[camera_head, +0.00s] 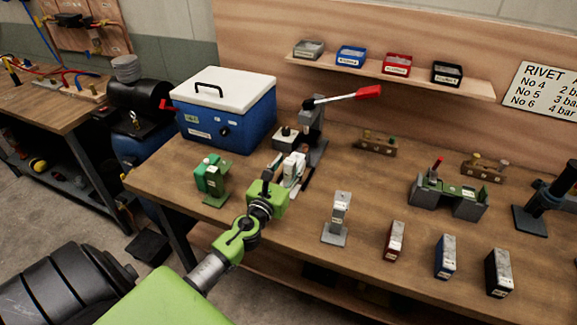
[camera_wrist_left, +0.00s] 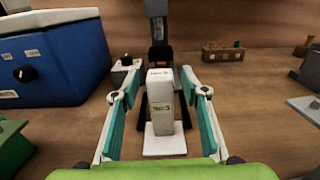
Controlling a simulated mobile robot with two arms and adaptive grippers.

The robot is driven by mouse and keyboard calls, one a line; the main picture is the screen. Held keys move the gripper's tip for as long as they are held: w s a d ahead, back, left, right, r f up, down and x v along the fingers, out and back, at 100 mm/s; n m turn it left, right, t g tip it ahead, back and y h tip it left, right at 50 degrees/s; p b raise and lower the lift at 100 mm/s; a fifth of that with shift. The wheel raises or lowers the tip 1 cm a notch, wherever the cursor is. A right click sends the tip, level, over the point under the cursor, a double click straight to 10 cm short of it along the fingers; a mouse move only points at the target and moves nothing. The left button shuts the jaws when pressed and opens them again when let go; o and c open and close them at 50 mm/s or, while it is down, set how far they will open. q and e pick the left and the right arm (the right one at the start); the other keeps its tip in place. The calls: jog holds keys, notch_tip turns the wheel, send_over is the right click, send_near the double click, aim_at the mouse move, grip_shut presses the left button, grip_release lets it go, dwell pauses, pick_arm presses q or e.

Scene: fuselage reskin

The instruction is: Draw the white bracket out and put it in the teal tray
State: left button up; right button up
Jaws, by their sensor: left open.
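What looks like the white bracket (camera_wrist_left: 165,100) stands upright in the left wrist view, a pale labelled block above a flat white base plate. In the head view the bracket (camera_head: 294,168) is partly covered by my gripper. My left gripper (camera_wrist_left: 160,125) is open, with one teal-padded finger on each side of the bracket and a visible gap on both sides. It also shows in the head view (camera_head: 281,172). I cannot make out a teal tray. My right gripper is not in view.
A lever press (camera_head: 312,125) with a red handle stands behind the bracket. A blue cooler (camera_head: 228,115) and a green-and-teal stand (camera_head: 213,180) are on the left. A grey upright piece (camera_head: 340,215) stands right of my gripper. Several small bins line the shelf (camera_head: 420,80).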

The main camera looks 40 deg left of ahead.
pick_arm(q)
jog(key=shift+s, duration=0.15)
jog(key=shift+s+d+f, duration=0.1)
jog(key=shift+s, duration=0.15)
jog(key=v, duration=1.1)
jog(key=shift+s, duration=0.15)
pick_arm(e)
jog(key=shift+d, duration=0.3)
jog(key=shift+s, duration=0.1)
